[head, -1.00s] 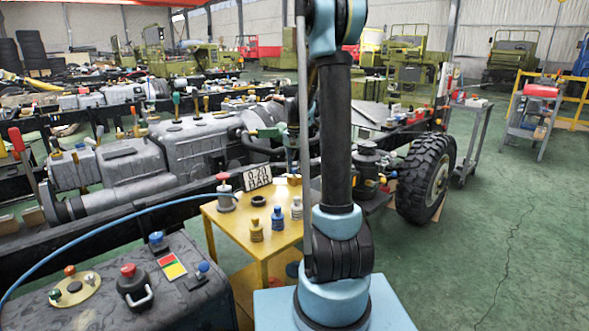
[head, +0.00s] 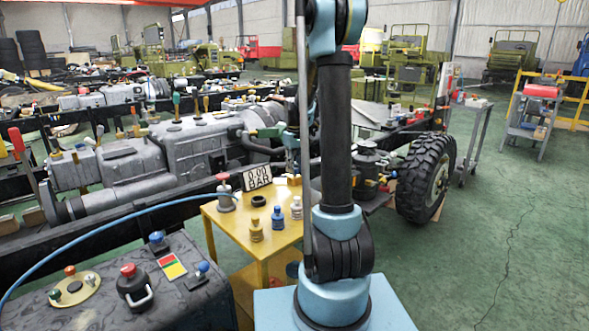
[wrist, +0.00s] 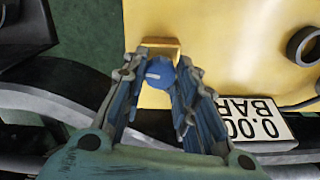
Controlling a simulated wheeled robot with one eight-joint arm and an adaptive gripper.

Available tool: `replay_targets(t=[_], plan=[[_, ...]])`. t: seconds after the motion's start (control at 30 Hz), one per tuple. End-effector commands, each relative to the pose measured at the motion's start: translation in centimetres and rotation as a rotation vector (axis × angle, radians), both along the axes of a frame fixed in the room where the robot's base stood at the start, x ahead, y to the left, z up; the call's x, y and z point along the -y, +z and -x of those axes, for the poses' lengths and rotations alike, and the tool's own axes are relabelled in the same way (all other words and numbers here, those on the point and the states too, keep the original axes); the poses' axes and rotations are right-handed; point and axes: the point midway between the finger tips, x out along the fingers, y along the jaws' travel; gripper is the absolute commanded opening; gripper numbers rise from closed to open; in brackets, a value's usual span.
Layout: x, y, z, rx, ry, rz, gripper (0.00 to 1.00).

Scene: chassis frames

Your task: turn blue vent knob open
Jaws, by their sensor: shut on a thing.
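The blue vent knob (wrist: 161,72) shows in the wrist view between my fingers, beside the yellow tabletop (wrist: 225,35). A short pale mark runs roughly sideways on its face. My gripper (wrist: 160,74) is shut on the knob, with one finger on each side. In the head view my gripper (head: 292,140) is above the back edge of the yellow table (head: 238,222), partly behind my arm, and I cannot make out the knob there. The gauge plate (head: 257,177) reads 0.00 BAR; it also shows in the wrist view (wrist: 250,122).
The table carries a red-topped fitting (head: 225,194) with a blue hose, a black ring (head: 258,200) and yellow, blue and grey bottles. An engine chassis (head: 130,165) stands behind. A dark cabinet (head: 90,300) is at front left. Green floor is free at right.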

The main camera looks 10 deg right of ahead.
Motion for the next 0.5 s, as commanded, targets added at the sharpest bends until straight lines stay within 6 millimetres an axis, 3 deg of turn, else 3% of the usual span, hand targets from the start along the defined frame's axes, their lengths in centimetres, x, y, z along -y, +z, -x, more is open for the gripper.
replay_targets(t=[0.5], plan=[[0.10,0.04,-0.24,0.004,0.194,0.002,0.03]])
